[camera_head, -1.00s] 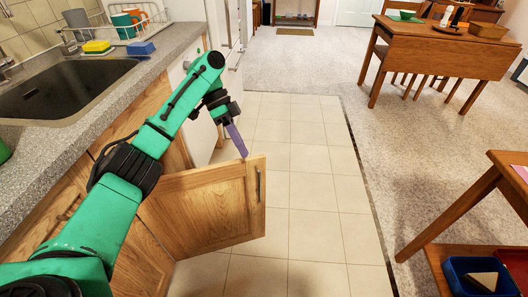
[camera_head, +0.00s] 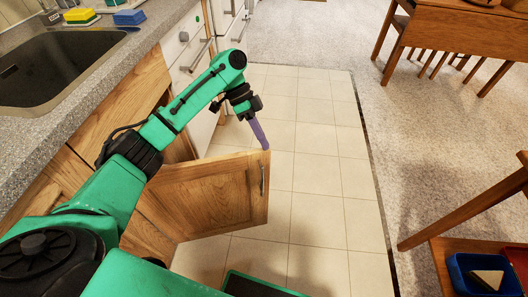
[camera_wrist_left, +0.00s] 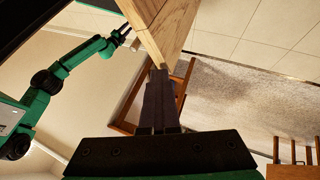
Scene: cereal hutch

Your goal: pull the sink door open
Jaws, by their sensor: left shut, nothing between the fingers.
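The sink door (camera_head: 205,200) is a wooden cabinet door, swung out from the counter front below the sink, with a metal handle (camera_head: 263,180) near its free edge. My left gripper (camera_head: 264,146) is shut and empty, its purple fingers pointing down at the door's top outer corner. In the left wrist view the fingertips (camera_wrist_left: 158,72) meet or nearly meet the door's edge (camera_wrist_left: 165,30); I cannot tell whether they touch. My right gripper (camera_wrist_left: 124,36) shows small in the left wrist view, near the door; its jaw state is unclear.
The sink (camera_head: 60,65) is set in a grey counter (camera_head: 120,70), with white drawers (camera_head: 185,55) beyond the door. Tiled floor (camera_head: 310,170) is clear to the right of the door. A wooden table (camera_head: 460,30) stands far right, and a blue tray (camera_head: 462,270) lies at lower right.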

